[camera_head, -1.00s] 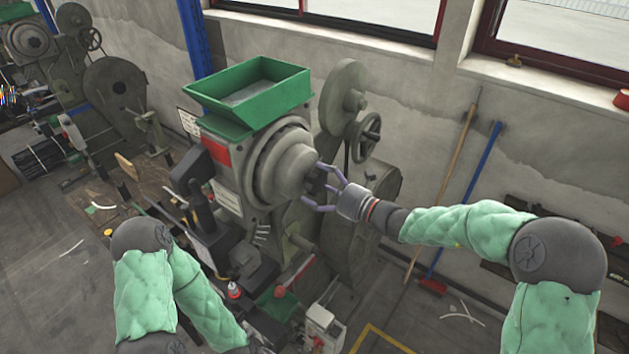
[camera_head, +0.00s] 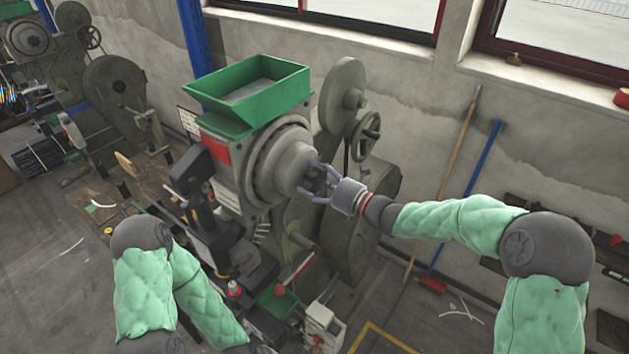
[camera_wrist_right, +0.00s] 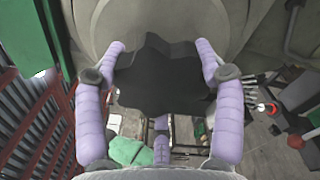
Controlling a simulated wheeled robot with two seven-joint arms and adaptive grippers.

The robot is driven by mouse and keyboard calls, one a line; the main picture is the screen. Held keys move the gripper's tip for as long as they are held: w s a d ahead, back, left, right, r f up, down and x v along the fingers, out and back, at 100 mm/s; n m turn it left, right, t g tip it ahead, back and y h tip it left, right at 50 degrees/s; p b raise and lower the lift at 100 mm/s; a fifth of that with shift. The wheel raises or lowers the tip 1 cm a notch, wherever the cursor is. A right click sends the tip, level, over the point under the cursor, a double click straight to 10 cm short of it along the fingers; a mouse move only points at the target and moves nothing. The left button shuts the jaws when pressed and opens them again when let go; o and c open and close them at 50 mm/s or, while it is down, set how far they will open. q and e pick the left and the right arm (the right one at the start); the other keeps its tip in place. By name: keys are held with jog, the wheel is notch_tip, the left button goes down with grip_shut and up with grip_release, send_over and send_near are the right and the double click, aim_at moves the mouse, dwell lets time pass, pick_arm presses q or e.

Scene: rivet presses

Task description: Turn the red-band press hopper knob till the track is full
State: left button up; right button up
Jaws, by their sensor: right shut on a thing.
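The red-band press (camera_head: 222,152) stands in the middle of the head view, with a green hopper tray (camera_head: 262,92) on top holding grey contents. Its dark lobed knob (camera_head: 316,178) sits at the centre of the round grey hopper drum (camera_head: 285,165). My right gripper (camera_head: 316,180) is shut on the knob. The track's filling is too small to tell.
A second grey press (camera_head: 115,85) stands at the back left. A grey flywheel (camera_head: 342,85) and handwheel (camera_head: 365,132) are behind the knob. A broom (camera_head: 465,205) leans on the wall at right. The floor (camera_head: 450,310) near it is mostly clear.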

jog(key=shift+s+a+f+n+b, duration=0.15)
jog(key=shift+f+n+b, duration=0.15)
jog(key=shift+f+b, duration=0.25)
jog(key=n+b, duration=0.3)
jog(key=b, duration=0.1)
jog(key=n+b, duration=0.3)
jog(key=b, duration=0.2)
jog(key=f+n+b, duration=0.1)
jog(key=n+b, duration=0.3)
jog(key=b, duration=0.1)
jog(key=shift+w, duration=0.2)
jog(key=n+b, duration=0.4)
jog(key=b, duration=0.1)
jog(key=n+b, duration=0.4)
jog(key=b, duration=0.1)
jog(key=n+b, duration=0.4)
jog(key=b, duration=0.1)
jog(key=shift+w+d+r, duration=0.25)
jog(key=shift+r, duration=0.05)
jog(key=n+b, duration=0.2)
jog(key=n, duration=0.1)
jog(key=shift+r+b, duration=0.35)
jog(key=shift+b, duration=0.05)
jog(key=shift+d+r+n, duration=0.1)
jog(key=shift+r+n, duration=0.05)
jog(key=shift+n, duration=0.25)
jog(key=shift+d+r+b, duration=0.1)
jog(key=shift+r+b, duration=0.15)
jog(key=shift+b, duration=0.05)
